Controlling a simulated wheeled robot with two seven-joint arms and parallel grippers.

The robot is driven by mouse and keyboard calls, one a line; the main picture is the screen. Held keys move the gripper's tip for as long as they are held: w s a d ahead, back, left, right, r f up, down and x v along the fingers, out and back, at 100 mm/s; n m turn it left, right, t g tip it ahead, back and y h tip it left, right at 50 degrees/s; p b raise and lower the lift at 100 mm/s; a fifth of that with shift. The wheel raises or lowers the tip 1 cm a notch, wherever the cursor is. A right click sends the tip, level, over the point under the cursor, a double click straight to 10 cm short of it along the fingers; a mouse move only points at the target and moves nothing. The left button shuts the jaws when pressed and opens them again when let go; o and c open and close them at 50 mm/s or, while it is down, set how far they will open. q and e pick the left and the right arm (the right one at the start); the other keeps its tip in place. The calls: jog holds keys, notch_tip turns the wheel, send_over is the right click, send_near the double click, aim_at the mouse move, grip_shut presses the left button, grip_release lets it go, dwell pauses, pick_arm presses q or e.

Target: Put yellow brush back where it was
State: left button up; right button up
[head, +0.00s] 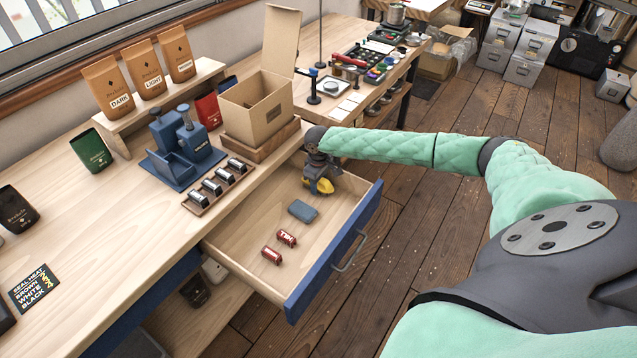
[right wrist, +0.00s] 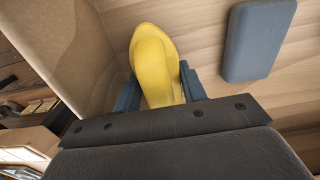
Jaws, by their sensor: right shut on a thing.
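The yellow brush (head: 322,187) is at the back right part of the open drawer (head: 240,236). My right gripper (head: 319,180) reaches down into the drawer and is shut on the brush. In the right wrist view the yellow brush (right wrist: 156,62) sits between the two blue fingers (right wrist: 156,92), with the wooden drawer bottom behind it. I cannot tell whether the brush touches the drawer bottom. My left gripper is not in view.
A blue-grey block (head: 302,211) and two small red rolls (head: 287,238) lie in the drawer. The drawer's blue front (head: 345,250) stands out from the bench. A cardboard box (head: 258,108), a blue press (head: 182,150) and several coffee bags stand on the bench top.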

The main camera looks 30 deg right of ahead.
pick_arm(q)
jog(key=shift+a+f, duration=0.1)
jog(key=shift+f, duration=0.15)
pick_arm(e)
jog(key=shift+s+f, duration=0.15)
jog(key=shift+f, duration=0.4)
jog(key=o, duration=1)
jog(key=shift+s+a+f, duration=0.1)
jog(key=shift+f, duration=0.1)
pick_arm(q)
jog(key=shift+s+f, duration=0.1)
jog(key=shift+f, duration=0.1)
pick_arm(e)
jog(key=shift+s+f, duration=0.1)
jog(key=shift+b, duration=0.85)
jog(key=r, duration=0.2)
jog(key=r+b, duration=0.1)
jog(key=r, duration=0.2)
jog(key=r+b, duration=0.1)
jog(key=r, duration=0.1)
jog(key=shift+w+a+r, duration=0.1)
jog(key=shift+w+r, duration=0.25)
jog(key=shift+r, duration=0.75)
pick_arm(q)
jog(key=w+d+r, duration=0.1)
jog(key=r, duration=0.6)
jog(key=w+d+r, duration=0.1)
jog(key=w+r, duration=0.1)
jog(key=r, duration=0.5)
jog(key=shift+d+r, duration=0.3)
